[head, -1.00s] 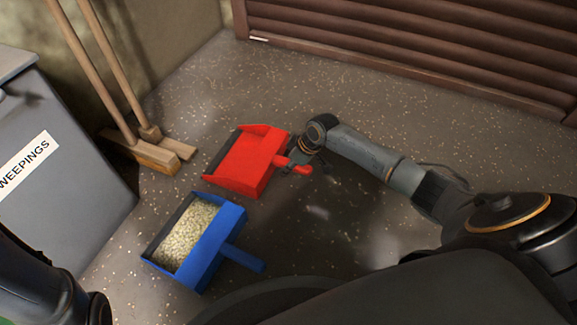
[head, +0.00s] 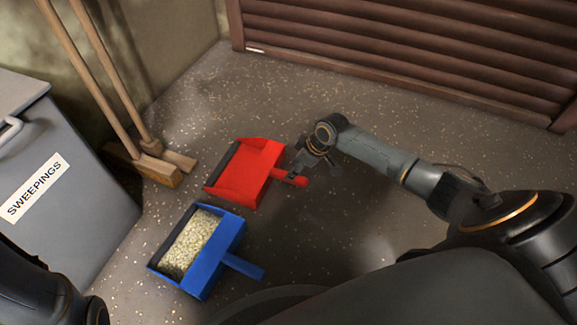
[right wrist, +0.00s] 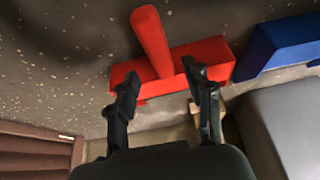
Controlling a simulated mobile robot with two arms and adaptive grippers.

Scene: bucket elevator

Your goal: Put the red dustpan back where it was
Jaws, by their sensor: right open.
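The red dustpan (head: 243,172) lies on the floor beside the blue dustpan, its inside empty and its handle pointing right. My right gripper (head: 318,160) is open and empty, just above and beside the end of the red handle, apart from it. In the right wrist view the red dustpan (right wrist: 185,68) shows beyond the open fingers of my right gripper (right wrist: 160,95), its handle rising up the picture. My left gripper is out of view; only part of my left arm shows at the lower left.
The blue dustpan (head: 212,265) full of pale grain lies just in front of the red one. A grey bin (head: 75,180) labelled SWEEPINGS and two brooms (head: 158,168) stand at the left. A brown slatted shutter (head: 400,45) closes the back. The floor at right is clear.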

